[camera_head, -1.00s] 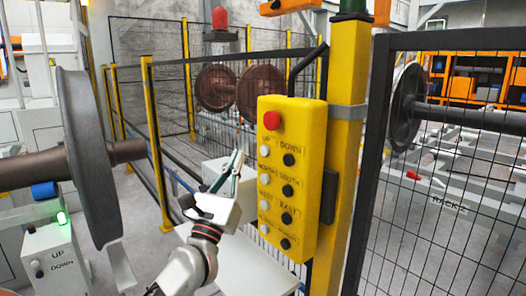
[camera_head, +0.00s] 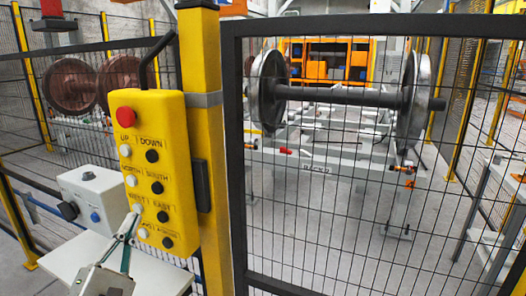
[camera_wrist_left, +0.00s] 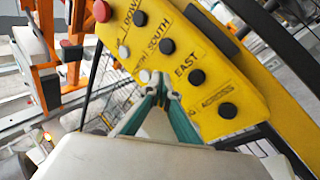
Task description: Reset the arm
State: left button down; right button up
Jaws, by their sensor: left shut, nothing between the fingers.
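My left gripper (camera_head: 130,222) is shut and empty, with its thin green-sided fingers pointing up at the lower left of the yellow button box (camera_head: 158,125). Its tips overlap the left button column near the WEST label. In the left wrist view the gripper (camera_wrist_left: 158,80) has its tips beside a white button (camera_wrist_left: 145,76); I cannot tell whether they touch it. The box carries a red button (camera_head: 125,115) on top and pairs of white and black buttons below. My right gripper is not in view.
The box hangs on a yellow post (camera_head: 201,60) beside a black mesh fence (camera_head: 233,150). A grey control box (camera_head: 92,198) stands on a pale table (camera_head: 62,262) at left. A wheelset (camera_head: 340,94) rests on a rack behind the fence.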

pick_arm(q)
jog(key=s+d+f+m+g+h, duration=0.1)
jog(key=s+d+f+m+g, duration=0.25)
jog(key=f+m, duration=0.55)
jog(key=s+d+f+m+g+h, duration=0.1)
jog(key=s+d+f+m+g, duration=0.3)
jog(key=f, duration=0.9)
jog(key=s+d+f+m+g, duration=0.2)
jog(key=s+d+f+m, duration=0.15)
jog(key=f+m, duration=0.5)
jog(key=s+f+m+g+y, duration=0.1)
jog(key=s+f+m+g, duration=0.2)
jog(key=s+f, duration=0.7)
notch_tip(320, 180, down, 3)
jog(key=m, duration=0.2)
jog(key=shift+s+a+m, duration=0.2)
jog(key=shift+a+m, duration=0.15)
jog(key=shift+a, duration=0.05)
jog(key=shift+w+d, duration=0.1)
